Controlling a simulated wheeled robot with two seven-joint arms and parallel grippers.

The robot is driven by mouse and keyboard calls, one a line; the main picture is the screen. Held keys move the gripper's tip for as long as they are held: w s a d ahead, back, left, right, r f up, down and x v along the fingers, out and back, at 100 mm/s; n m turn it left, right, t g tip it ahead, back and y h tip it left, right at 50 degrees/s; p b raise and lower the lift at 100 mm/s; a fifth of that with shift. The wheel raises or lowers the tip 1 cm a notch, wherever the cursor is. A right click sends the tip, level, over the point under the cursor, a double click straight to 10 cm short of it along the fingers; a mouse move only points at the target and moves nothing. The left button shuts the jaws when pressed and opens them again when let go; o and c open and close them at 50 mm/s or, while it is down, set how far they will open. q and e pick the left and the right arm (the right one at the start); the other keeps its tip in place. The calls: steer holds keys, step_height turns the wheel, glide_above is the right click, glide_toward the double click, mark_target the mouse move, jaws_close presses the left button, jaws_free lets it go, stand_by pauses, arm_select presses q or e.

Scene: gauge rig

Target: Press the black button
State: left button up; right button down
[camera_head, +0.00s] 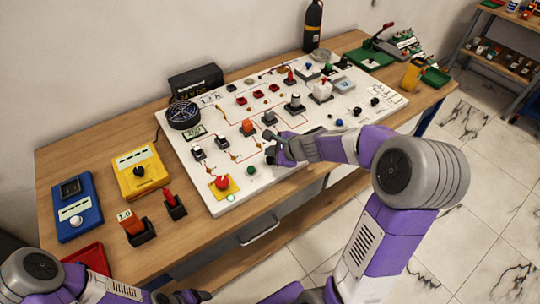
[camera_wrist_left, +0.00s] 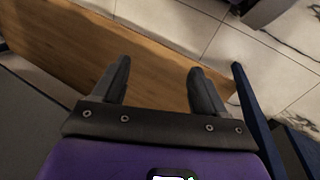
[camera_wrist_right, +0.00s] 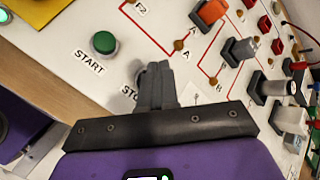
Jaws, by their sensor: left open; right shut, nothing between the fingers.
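My right gripper (camera_head: 276,148) is over the front of the white panel (camera_head: 212,131), its fingers shut and empty. In the right wrist view the shut fingertips (camera_wrist_right: 155,70) point down at the panel beside a partly covered label reading "STO". The black button is not clearly seen; the fingers cover the spot by that label, and I cannot tell whether they touch it. A green button (camera_wrist_right: 104,43) labelled START sits left of the fingers. My left gripper (camera_wrist_left: 159,66) is open and empty, low in front of the table.
A red mushroom button on a yellow plate (camera_head: 232,190) is at the panel's front left corner. An orange switch (camera_wrist_right: 211,11) and several other switches stand right of my right fingers. A yellow meter (camera_head: 140,172) and blue box (camera_head: 77,208) stand left of the panel.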

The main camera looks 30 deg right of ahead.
mark_target(272, 160)
stand_by(0.3)
step_height(272, 160, up, 5)
steer(key=p, duration=0.5)
steer(key=shift+r, duration=0.15)
stand_by(0.6)
